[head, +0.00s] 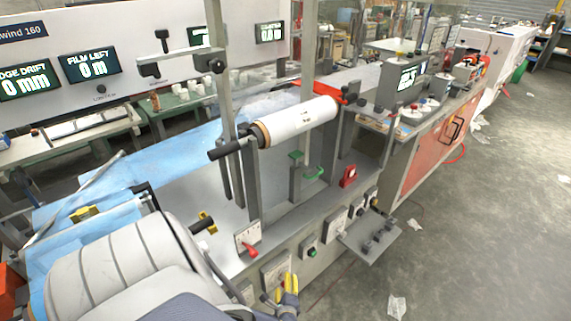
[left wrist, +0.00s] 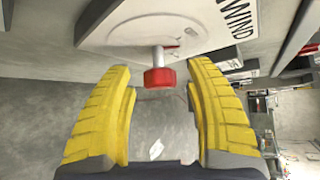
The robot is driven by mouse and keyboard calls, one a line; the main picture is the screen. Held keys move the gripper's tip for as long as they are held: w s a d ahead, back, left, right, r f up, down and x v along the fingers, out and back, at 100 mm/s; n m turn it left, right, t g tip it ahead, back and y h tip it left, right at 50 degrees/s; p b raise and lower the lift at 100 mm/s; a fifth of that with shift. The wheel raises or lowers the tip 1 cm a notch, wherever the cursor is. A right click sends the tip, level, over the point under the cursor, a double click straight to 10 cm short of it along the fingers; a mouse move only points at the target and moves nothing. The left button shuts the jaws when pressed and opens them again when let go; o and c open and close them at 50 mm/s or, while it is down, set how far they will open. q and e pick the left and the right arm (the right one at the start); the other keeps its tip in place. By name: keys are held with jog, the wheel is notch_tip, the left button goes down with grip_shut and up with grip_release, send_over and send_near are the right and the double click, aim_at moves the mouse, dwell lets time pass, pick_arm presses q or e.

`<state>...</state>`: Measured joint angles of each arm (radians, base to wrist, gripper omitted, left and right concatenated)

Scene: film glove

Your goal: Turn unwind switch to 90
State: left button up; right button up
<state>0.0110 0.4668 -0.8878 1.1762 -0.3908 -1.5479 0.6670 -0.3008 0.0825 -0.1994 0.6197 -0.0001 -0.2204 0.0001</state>
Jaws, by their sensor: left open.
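In the left wrist view a switch with a red end (left wrist: 160,78) on a short metal stem stands out from a pale plate (left wrist: 125,25). The plate carries dark letters, of which "WIND" can be read. My left gripper (left wrist: 158,82) is open, with its yellow fingers on either side of the red end and a gap to each. In the head view my left gripper (head: 288,284) is low on the machine's front, beside a pale plate (head: 274,270). A red lever (head: 250,250) on another pale plate shows up and left of it. I cannot tell which plate the wrist view shows. My right gripper is not in view.
A white film roll (head: 298,121) sits on a shaft above the machine. A red switch (head: 348,176) and a grey shelf (head: 369,239) with dark knobs are to the right. Displays on the back panel read "0 mm" and "0 m". The floor at right is mostly clear.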

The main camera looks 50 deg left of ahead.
pick_arm(q)
jog(key=shift+w+a+f, duration=0.15)
jog(key=shift+w+a, duration=0.05)
jog(key=shift+a, duration=0.1)
grip_shut()
dwell(0.5)
jog(key=shift+d, duration=0.1)
